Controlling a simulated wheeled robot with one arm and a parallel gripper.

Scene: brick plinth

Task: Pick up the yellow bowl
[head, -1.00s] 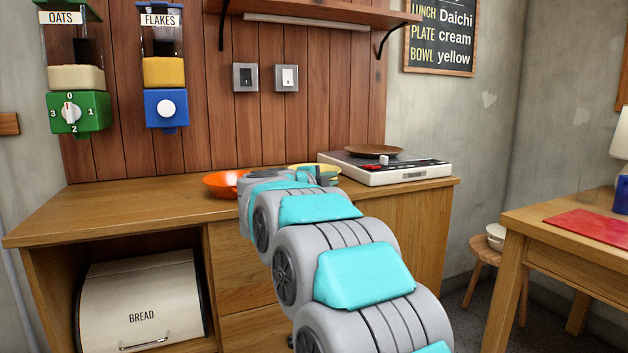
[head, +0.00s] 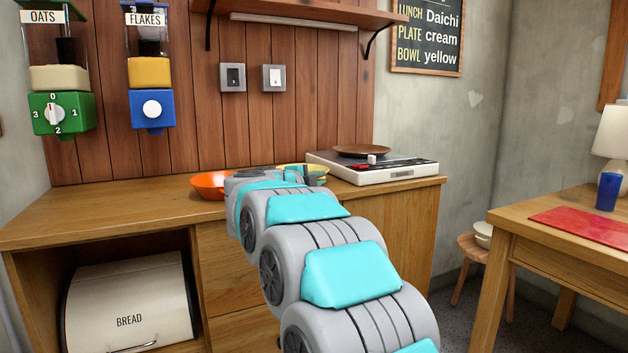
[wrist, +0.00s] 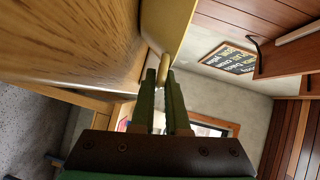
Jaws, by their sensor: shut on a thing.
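The yellow bowl (head: 322,168) is mostly hidden behind my gripper in the head view; a strip of its rim shows near the back of the wooden counter. My gripper (head: 309,175) is at its near side. In the wrist view, a yellow curved surface (wrist: 176,30) fills the top middle, and the fingers of my gripper (wrist: 161,76) reach its edge, close together. My gripper is shut on the bowl. I cannot tell whether the bowl is clear of the counter (head: 110,210).
An orange bowl (head: 207,186) sits just left of my gripper. A record player (head: 385,172) stands close on the right. A bread bin (head: 130,305) is below the counter. At right are a table (head: 520,222) with a red mat (head: 590,229) and a stool (head: 470,245).

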